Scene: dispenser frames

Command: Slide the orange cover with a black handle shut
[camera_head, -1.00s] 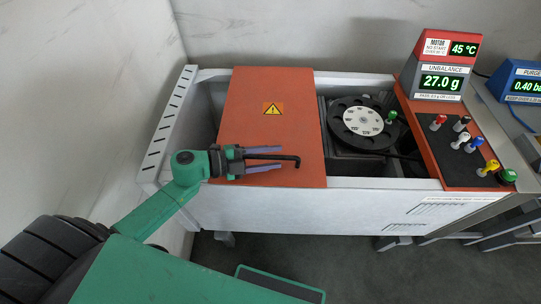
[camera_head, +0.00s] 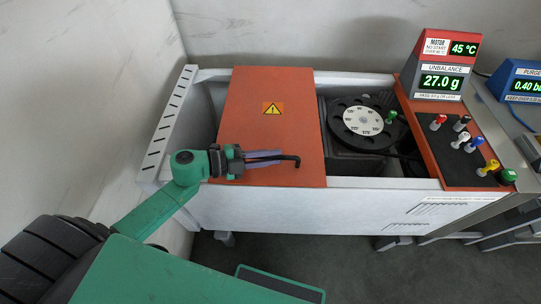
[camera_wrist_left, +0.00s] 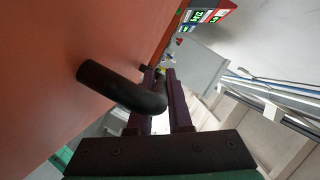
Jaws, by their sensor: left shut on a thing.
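The orange cover (camera_head: 267,112) lies over the left part of the white machine's open top, with a yellow warning sign on it. Its black handle (camera_head: 289,158) is near the cover's front edge; it also shows in the left wrist view (camera_wrist_left: 125,88), bent, with one end at the orange face. My left gripper (camera_head: 262,160) is shut on the handle, its fingers on either side of the bar. In the left wrist view the left gripper (camera_wrist_left: 166,95) has the handle between its fingers. My right gripper is not in view.
Right of the cover the opening is uncovered, with a black rotor (camera_head: 362,124) and its pale disc inside. A red control panel (camera_head: 455,150) with several coloured knobs and a display reading 27.0 g (camera_head: 440,83) stands at the right. A wall is at the left.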

